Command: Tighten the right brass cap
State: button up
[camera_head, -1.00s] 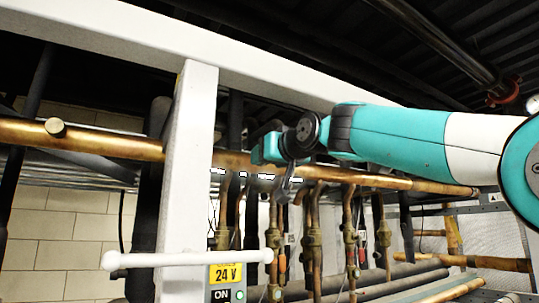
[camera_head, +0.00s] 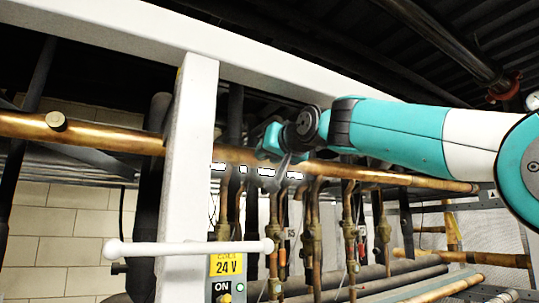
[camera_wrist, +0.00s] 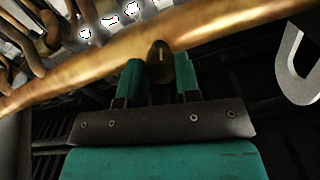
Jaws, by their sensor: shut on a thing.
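The right brass cap (camera_wrist: 160,62) shows in the wrist view as a dark, rounded stub with a slot-like mark, against the copper pipe (camera_wrist: 110,62). My gripper (camera_wrist: 160,75) has its two teal fingers on either side of the cap and is shut on it. In the head view my gripper (camera_head: 268,143) is at the pipe (camera_head: 350,172), right of the white post, and hides the cap. Another brass cap (camera_head: 56,121) sits on the pipe to the left of the post.
A white post (camera_head: 188,160) and top beam (camera_head: 130,32) frame the rack. A white handle bar (camera_head: 190,248) and 24 V switch box (camera_head: 226,270) are below. Several vertical copper pipes with valves (camera_head: 313,235) hang under the main pipe. A grey hook (camera_wrist: 300,65) is at right in the wrist view.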

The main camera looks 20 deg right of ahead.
jog(key=shift+m+b, duration=1.05)
jog(key=shift+m, duration=14.25)
jog(key=o, duration=0.9)
jog(key=shift+r, duration=0.1)
